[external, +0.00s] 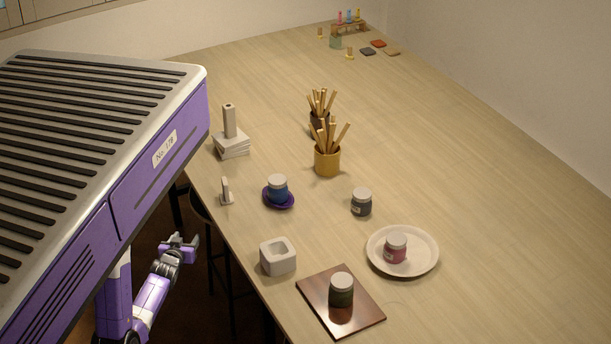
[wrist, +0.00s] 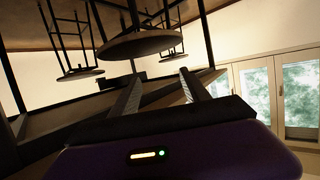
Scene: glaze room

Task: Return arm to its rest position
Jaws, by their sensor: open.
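My gripper (external: 183,241) is at the lower left in the external view, beside the table's left edge and apart from everything on it. It is open, with nothing visible between its fingers. In the wrist view the two fingers (wrist: 158,92) show as dark bars spread apart, with stools beyond them. My purple arm is bent below my large body, which hides part of it.
The table (external: 480,180) holds a white block mould (external: 278,257), a dark jar (external: 341,290) on a brown tile (external: 369,316), a pink jar (external: 396,248) on a plate (external: 430,262), a blue jar (external: 277,186), and brush pots (external: 327,161). Stools (wrist: 140,45) stand near my gripper.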

